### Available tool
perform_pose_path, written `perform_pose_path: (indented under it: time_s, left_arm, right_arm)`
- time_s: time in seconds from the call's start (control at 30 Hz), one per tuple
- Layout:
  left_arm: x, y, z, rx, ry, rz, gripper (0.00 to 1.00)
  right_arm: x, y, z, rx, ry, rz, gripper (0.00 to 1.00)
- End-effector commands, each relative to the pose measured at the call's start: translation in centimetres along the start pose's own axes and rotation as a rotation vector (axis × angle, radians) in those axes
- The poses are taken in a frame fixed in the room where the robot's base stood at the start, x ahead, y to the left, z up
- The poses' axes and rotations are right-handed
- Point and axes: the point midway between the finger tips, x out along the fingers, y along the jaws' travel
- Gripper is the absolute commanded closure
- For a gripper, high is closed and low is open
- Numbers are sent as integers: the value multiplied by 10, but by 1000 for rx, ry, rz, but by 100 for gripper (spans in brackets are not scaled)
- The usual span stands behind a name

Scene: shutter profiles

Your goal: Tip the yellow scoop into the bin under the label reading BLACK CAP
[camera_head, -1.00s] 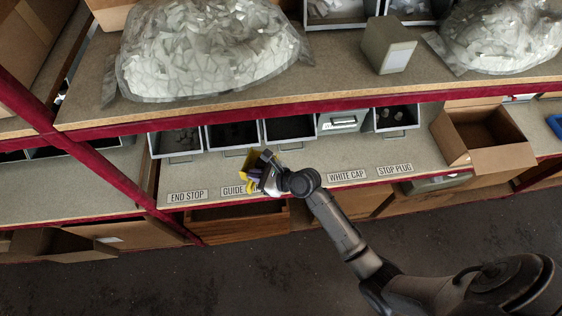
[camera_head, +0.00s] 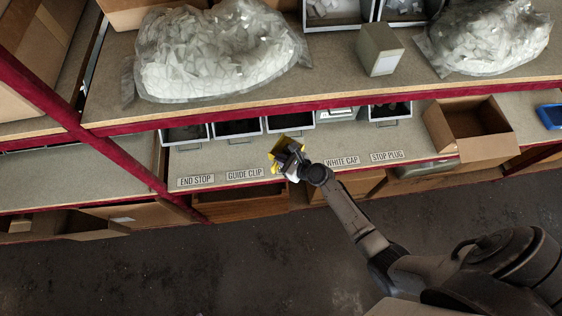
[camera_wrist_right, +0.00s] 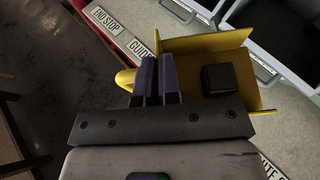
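My right gripper (camera_head: 292,166) is shut on the yellow scoop (camera_head: 276,158), held before the lower shelf's edge. In the right wrist view the fingers (camera_wrist_right: 157,78) clamp it, and a dark square piece (camera_wrist_right: 219,78) lies in its tray (camera_wrist_right: 195,50). No label reading BLACK CAP is readable; the gripper and scoop cover the strip between the GUIDE CLIP label (camera_head: 245,174) and the WHITE CAP label (camera_head: 342,161). The bin row's third grey bin (camera_head: 272,126) stands behind that gap, partly hidden by the upper shelf. My left gripper is out of view.
The upper shelf's red edge (camera_head: 220,113) overhangs the bins. An open cardboard box (camera_head: 468,130) stands right of the bins. Bags of white pieces (camera_head: 215,55) lie above.

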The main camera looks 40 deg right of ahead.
Motion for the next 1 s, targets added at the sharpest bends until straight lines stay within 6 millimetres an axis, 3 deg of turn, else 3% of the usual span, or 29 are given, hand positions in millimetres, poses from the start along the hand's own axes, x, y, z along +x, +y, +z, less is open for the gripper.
perform_pose_path:
  time_s: [1.0]
  left_arm:
    - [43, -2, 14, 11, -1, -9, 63]
  right_arm:
    - [46, -52, 4, 0, 0, 0, 100]
